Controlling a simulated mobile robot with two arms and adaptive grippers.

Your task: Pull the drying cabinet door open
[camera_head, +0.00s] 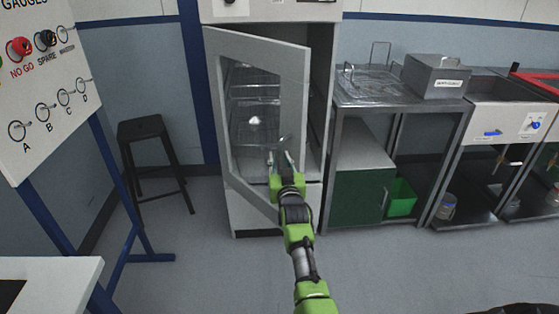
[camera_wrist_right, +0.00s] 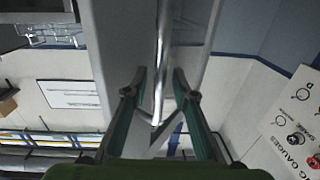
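The drying cabinet door (camera_head: 216,110) is a pale grey frame with a window, standing partly open and swung out from the cabinet (camera_head: 319,100). Wire racks show through the window. My right gripper (camera_head: 283,160) is at the door's free edge, near its handle. In the right wrist view, the shiny bar handle (camera_wrist_right: 162,45) runs between the two fingers of my right gripper (camera_wrist_right: 160,75). The fingers are apart, with a visible gap on each side of the bar. The door panel (camera_wrist_right: 120,50) lies behind it. My left gripper is not in view.
A black stool (camera_head: 142,130) and a gauge board (camera_head: 45,90) on a blue stand are to the left. A steel bench (camera_head: 345,101) with a wire basket, grey box (camera_head: 436,78) and green bin (camera_head: 400,198) stands to the right. The floor in front is clear.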

